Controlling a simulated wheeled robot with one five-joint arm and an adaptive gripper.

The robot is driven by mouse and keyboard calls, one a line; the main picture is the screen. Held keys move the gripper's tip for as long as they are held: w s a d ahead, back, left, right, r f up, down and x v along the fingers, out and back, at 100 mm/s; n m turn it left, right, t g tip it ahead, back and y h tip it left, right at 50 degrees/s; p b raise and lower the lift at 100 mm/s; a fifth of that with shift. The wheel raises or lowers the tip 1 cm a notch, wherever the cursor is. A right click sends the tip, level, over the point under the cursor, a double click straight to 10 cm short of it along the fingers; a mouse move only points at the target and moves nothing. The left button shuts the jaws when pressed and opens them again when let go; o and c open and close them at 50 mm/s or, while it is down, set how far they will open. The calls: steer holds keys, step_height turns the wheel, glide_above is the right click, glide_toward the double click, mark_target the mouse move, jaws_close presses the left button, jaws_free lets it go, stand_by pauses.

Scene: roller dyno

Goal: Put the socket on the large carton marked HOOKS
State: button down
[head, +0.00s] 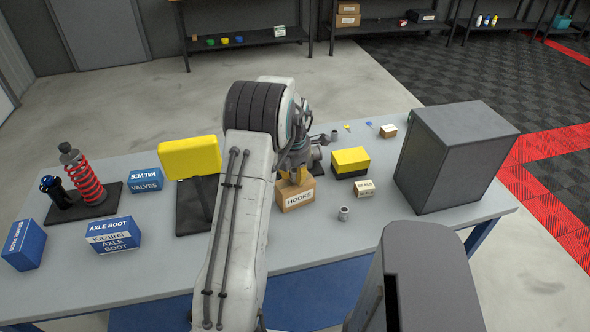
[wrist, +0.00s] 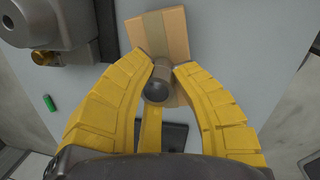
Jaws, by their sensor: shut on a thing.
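The large carton marked HOOKS (head: 296,199) stands on the table below my gripper. In the wrist view, my gripper (wrist: 164,73) is shut on a grey socket (wrist: 157,84), with a fingertip on each side. The taped brown top of the carton (wrist: 172,38) lies behind the socket. I cannot tell whether the socket touches the carton. The held socket is hidden in the head view by my fingers and wrist.
Another grey socket-like piece (head: 344,213) stands on the table (head: 300,240) right of the carton. A yellow and black box (head: 351,159) and a small carton (head: 365,188) are also to the right. A large grey case (head: 445,160) stands further right. A yellow panel (head: 190,157) stands left of my arm.

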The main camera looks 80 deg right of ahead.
mark_target(295, 171)
steer(key=shift+f, duration=0.2)
steer(key=c, duration=1.1)
jaws_free()
steer(key=shift+r, duration=0.15)
step_height(295, 171, up, 2)
steer(key=shift+a+r+b, duration=0.15)
steer(key=shift+r+b, duration=0.1)
steer(key=shift+b, duration=0.25)
steer(key=shift+a+r+b, duration=0.1)
steer(key=shift+r+b, duration=0.2)
steer(key=shift+b, duration=0.35)
steer(key=shift+a+r+b, duration=0.25)
steer(key=shift+r+b, duration=0.4)
steer(key=shift+r, duration=0.8)
steer(key=shift+a+r+b, duration=0.25)
steer(key=shift+r+b, duration=0.35)
steer(key=shift+r, duration=0.85)
steer(key=shift+a+r+b, duration=0.25)
steer(key=shift+r+b, duration=0.4)
steer(key=shift+r, duration=0.8)
